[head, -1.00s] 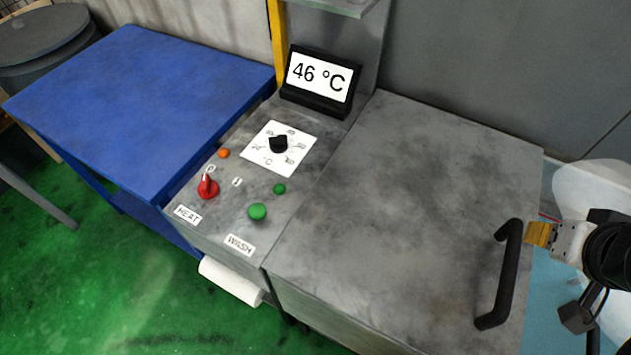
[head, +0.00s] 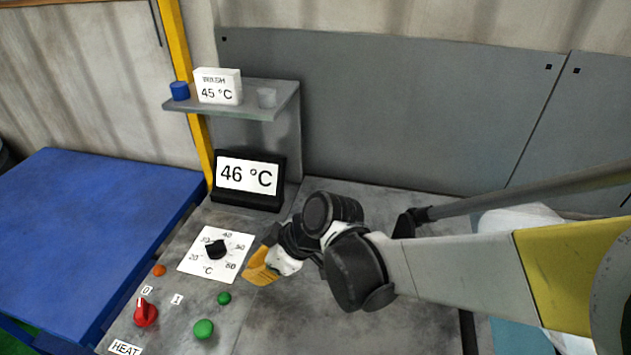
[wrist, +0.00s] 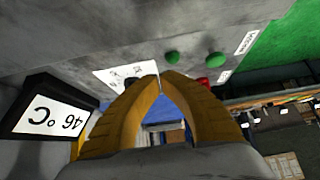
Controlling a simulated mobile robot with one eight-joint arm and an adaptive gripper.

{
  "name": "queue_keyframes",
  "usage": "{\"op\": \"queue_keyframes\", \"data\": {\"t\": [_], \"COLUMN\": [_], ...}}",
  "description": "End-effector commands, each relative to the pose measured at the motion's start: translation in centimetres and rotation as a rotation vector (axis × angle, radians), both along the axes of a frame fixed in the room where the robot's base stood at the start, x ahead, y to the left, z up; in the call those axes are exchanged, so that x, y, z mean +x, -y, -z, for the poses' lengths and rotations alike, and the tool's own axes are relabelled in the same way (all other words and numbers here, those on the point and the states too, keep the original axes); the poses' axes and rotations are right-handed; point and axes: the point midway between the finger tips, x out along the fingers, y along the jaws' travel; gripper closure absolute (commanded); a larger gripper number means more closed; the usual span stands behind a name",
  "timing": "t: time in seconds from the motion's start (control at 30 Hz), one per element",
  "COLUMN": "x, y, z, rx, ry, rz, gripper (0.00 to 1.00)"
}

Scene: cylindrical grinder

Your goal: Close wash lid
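The wash lid (head: 295,325) is a mottled grey metal plate lying flat, level with the control panel beside it. My arm covers much of it in the head view, and its black handle cannot be made out there. My gripper (head: 257,275) has yellow fingers and is over the boundary between panel and lid, just right of the temperature dial (head: 216,250). In the wrist view my gripper (wrist: 161,82) has its fingertips together with nothing between them. I cannot tell whether it touches the surface.
The panel carries green buttons (head: 204,329), a red knob (head: 145,313) and a 46 °C display (head: 247,178) at its back. A shelf (head: 250,110) overhangs behind, holding a white "WASH 45 °C" block (head: 218,86). A clear blue table (head: 85,235) stands at left.

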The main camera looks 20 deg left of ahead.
Motion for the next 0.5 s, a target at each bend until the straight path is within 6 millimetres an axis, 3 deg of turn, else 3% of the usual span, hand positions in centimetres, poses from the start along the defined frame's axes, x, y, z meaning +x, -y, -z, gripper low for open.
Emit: {"op": "queue_keyframes", "data": {"t": [0.27, 0.5], "x": [-0.3, -0.7], "y": [-2.4, -5.6], "z": [3.3, 7.4], "rx": [-0.001, 0.0], "ry": [0.001, 0.001], "rz": [0.001, 0.002], "gripper": [1.0, 1.0]}}
